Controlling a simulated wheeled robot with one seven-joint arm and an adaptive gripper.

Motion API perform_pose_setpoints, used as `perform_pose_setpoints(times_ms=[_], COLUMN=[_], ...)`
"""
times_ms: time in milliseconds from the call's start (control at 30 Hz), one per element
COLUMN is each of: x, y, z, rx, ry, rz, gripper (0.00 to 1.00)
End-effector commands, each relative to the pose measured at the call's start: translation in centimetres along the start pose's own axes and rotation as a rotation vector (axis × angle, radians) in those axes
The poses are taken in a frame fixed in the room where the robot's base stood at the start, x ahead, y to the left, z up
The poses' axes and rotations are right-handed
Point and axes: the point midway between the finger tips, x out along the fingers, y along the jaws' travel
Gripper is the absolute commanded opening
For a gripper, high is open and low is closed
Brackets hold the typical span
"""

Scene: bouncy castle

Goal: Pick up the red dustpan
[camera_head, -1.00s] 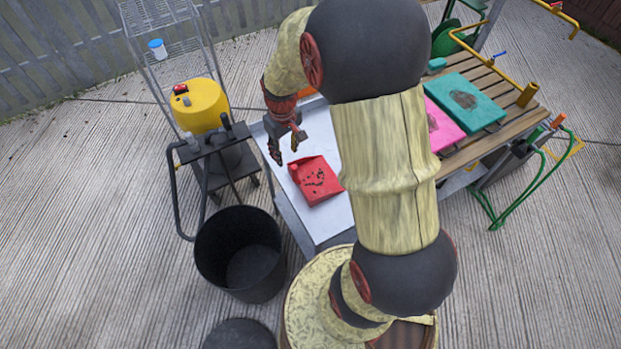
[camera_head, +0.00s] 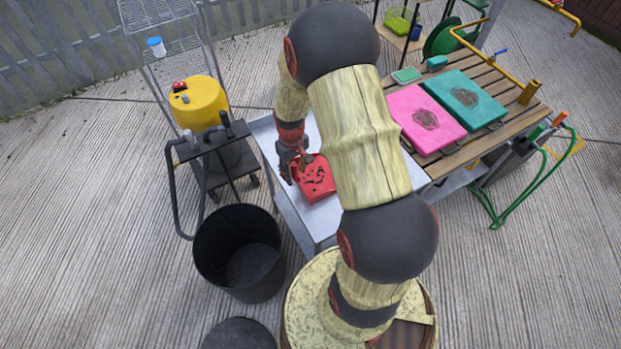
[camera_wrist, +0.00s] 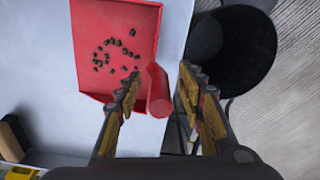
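The red dustpan (camera_head: 315,180) lies on the light grey table top, with several small dark bits on its pan. It also shows in the wrist view (camera_wrist: 117,40), where its short round handle (camera_wrist: 158,90) points toward my gripper. My gripper (camera_head: 294,176) is low over the table at the dustpan's left end. In the wrist view my gripper (camera_wrist: 155,85) is open, with one finger on each side of the handle. I cannot tell whether either finger touches it.
A black bin (camera_head: 240,252) stands on the floor left of the grey table (camera_head: 268,140). A slatted wooden bench (camera_head: 430,165) with pink (camera_head: 425,118) and teal (camera_head: 466,97) pads adjoins at right.

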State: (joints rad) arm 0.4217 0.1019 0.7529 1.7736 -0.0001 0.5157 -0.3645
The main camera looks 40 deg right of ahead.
Motion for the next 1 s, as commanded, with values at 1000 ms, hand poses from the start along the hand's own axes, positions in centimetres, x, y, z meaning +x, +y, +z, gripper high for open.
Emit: perform_pose_setpoints(times_ms=[1000], x=[0.29], y=[0.04], z=[-0.09], rx=[0.0], ry=[0.002], rz=[0.001], gripper=[0.0])
